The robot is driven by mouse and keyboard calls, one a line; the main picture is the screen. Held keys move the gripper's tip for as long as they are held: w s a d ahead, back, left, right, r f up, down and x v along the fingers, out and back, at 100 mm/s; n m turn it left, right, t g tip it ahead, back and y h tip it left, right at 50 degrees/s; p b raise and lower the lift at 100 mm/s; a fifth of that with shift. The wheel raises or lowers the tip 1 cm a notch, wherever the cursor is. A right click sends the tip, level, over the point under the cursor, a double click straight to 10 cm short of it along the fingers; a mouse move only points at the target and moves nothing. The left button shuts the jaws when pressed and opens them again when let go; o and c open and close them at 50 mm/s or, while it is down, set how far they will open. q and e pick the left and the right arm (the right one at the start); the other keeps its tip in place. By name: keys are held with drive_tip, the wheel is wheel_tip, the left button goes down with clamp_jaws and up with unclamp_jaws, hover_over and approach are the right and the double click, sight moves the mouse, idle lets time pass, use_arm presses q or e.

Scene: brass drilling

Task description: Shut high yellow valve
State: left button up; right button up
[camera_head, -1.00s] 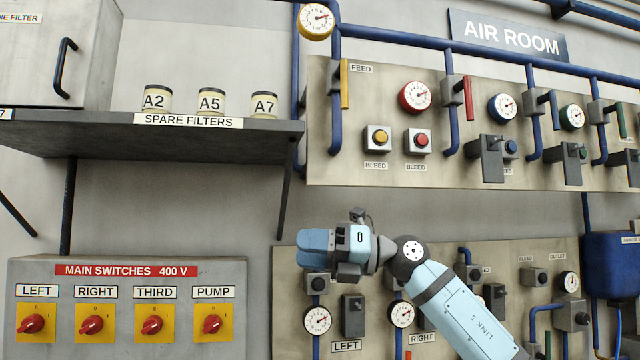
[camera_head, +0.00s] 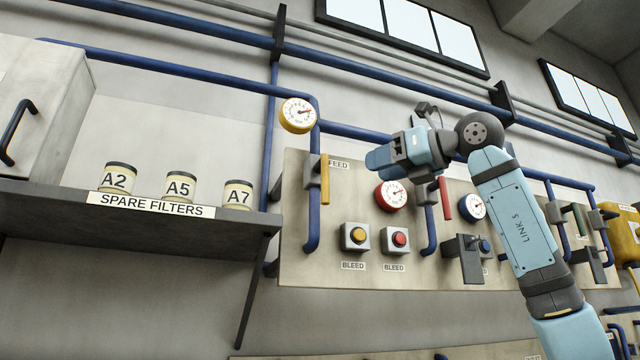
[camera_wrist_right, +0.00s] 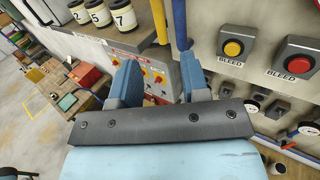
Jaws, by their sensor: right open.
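The high yellow valve has a yellow lever (camera_head: 325,180) that hangs upright on a grey block at the left of the upper panel. A blue pipe runs down beside it. In the right wrist view the yellow lever (camera_wrist_right: 159,18) shows at the top, beyond the fingers and roughly in line with the gap between them. My right gripper (camera_head: 378,158) is to the right of the lever in the head view, apart from it, fingers pointing left. Its two blue fingers (camera_wrist_right: 157,75) are open with nothing between them. My left gripper is not in view.
A yellow-rimmed gauge (camera_head: 297,115) sits above the lever. Yellow (camera_head: 357,235) and red (camera_head: 399,239) bleed buttons are below. A red gauge (camera_head: 391,195) and red lever (camera_head: 445,198) are close under my right gripper. The filter shelf (camera_head: 60,215) juts out at left.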

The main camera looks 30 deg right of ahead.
sight(325, 183)
drive_tip(key=shift+p+x, duration=1.75)
drive_tip(key=shift+x, duration=4.65)
drive_tip(key=shift+f, duration=0.1)
clamp_jaws()
